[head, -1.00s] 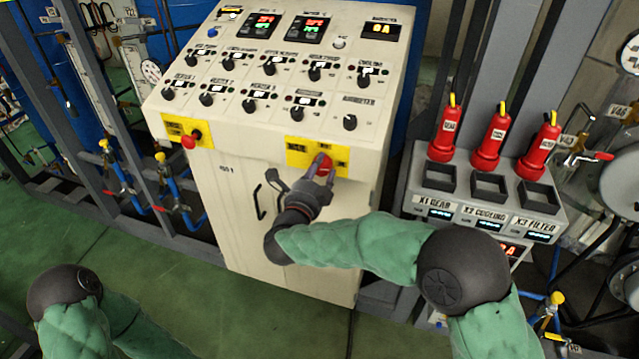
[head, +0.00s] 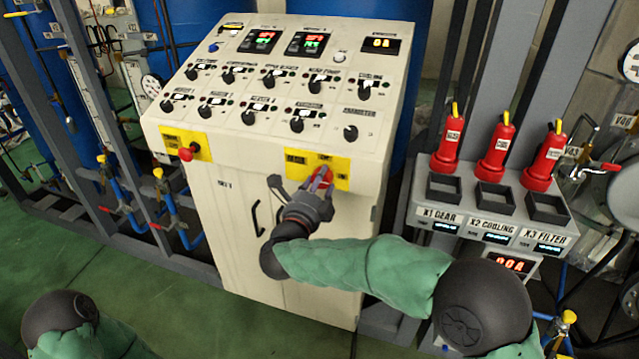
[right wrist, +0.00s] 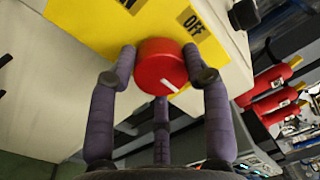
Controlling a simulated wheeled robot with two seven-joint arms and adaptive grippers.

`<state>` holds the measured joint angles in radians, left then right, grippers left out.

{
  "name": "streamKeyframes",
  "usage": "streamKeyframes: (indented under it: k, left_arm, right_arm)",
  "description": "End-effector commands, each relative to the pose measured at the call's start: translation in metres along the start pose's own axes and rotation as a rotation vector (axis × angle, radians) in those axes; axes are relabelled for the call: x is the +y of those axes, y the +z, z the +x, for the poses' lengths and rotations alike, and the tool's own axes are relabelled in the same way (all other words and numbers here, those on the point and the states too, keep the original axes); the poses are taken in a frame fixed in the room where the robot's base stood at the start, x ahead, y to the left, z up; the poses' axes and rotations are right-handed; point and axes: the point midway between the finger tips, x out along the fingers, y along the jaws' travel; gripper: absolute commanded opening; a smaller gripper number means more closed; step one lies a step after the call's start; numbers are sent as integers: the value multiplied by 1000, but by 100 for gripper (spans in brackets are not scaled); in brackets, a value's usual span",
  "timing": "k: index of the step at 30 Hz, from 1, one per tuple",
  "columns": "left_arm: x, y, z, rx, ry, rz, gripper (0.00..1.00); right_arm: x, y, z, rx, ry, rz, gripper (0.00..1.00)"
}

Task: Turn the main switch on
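The main switch is a red round knob on a yellow plate (head: 340,165) on the front of the cream control cabinet. In the right wrist view the knob (right wrist: 162,66) has a white mark pointing to the lower right, with an OFF label (right wrist: 193,22) above right and a cut-off label above left. My right gripper (head: 318,182) is at the knob. In the right wrist view its fingers (right wrist: 161,68) lie against both sides of the knob, and a third finger is below. My left gripper is out of view; only part of my left arm shows at bottom left.
A red button (head: 187,153) on another yellow plate is left on the cabinet front. The sloped panel (head: 280,90) above holds several black knobs and displays. Right stands a grey unit (head: 490,228) with red bottle-like items (head: 497,150). Blue pipes with valves are left.

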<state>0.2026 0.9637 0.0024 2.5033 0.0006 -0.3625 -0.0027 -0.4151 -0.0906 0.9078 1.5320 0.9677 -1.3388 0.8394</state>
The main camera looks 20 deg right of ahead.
Motion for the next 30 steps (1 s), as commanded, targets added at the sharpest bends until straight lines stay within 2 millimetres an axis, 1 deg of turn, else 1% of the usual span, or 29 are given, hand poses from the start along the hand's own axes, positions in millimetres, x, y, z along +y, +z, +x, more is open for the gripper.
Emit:
streamKeyframes:
  k: [1, 2, 3, 12, 16, 20, 24, 30]
  left_arm:
    - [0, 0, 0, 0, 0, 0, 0]
    - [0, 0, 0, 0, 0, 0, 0]
    - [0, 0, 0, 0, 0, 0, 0]
    - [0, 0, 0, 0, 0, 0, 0]
    - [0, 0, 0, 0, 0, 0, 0]
    - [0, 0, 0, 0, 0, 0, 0]
    - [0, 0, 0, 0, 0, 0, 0]
    - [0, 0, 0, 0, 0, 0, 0]
  right_arm:
    - [0, 0, 0, 0, 1, 0, 63]
    - [0, 0, 0, 0, 1, 0, 72]
    - [0, 0, 0, 0, 1, 0, 72]
    - [0, 0, 0, 0, 0, -1, 72]
    - [0, 1, -7, -2, -1, 0, 72]
    - [0, 1, -26, -4, 0, 0, 72]
    - [0, 2, -55, -5, -1, 1, 72]
    - [0, 1, -92, -5, 0, 0, 72]
